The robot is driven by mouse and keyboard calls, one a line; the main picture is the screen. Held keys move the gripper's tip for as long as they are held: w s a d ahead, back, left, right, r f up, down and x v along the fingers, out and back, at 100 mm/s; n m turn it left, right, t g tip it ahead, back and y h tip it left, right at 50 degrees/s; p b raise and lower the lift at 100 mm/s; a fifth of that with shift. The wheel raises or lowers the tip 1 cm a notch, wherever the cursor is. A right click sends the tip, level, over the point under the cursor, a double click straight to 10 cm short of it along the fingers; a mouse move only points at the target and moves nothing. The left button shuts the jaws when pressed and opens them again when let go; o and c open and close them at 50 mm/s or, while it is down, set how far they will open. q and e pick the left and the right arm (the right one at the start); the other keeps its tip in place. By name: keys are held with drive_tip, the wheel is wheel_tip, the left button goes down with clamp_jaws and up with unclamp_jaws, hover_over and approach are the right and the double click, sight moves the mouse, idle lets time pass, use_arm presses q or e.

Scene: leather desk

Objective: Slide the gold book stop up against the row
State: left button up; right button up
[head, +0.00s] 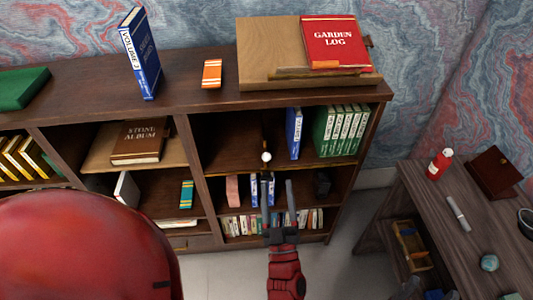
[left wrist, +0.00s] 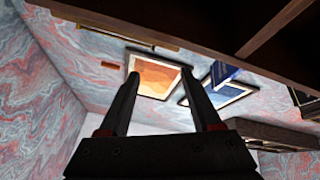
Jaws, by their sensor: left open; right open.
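The gold book stop (head: 266,157) shows in the head view as a thin dark upright with a pale round knob, in the upper right shelf compartment. A row of green books (head: 335,132) stands at that compartment's right end. A blue book (head: 294,132) stands just left of them, with a gap between it and the stop. My right gripper (head: 279,190) is open and empty, in front of the shelf and below the stop, apart from it. My left gripper (left wrist: 160,75) shows only in the left wrist view, open and empty, facing a wall with framed pictures.
The bookcase top carries a blue volume (head: 141,55), an orange book (head: 212,73) and a wooden stand with a red garden log (head: 333,42). More books fill the lower compartment. A desk (head: 430,220) stands at right.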

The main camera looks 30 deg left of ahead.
sight(266, 157)
use_arm(q)
wheel_tip(266, 157, down, 8)
drive_tip(key=w+a+g+h, duration=0.2)
drive_tip(key=g+h, duration=0.1)
drive_tip(key=g, duration=0.2)
drive_tip(key=x, duration=1.6)
drive_tip(key=shift+w+r, duration=0.25)
drive_tip(key=shift+c, duration=0.2)
clamp_jaws()
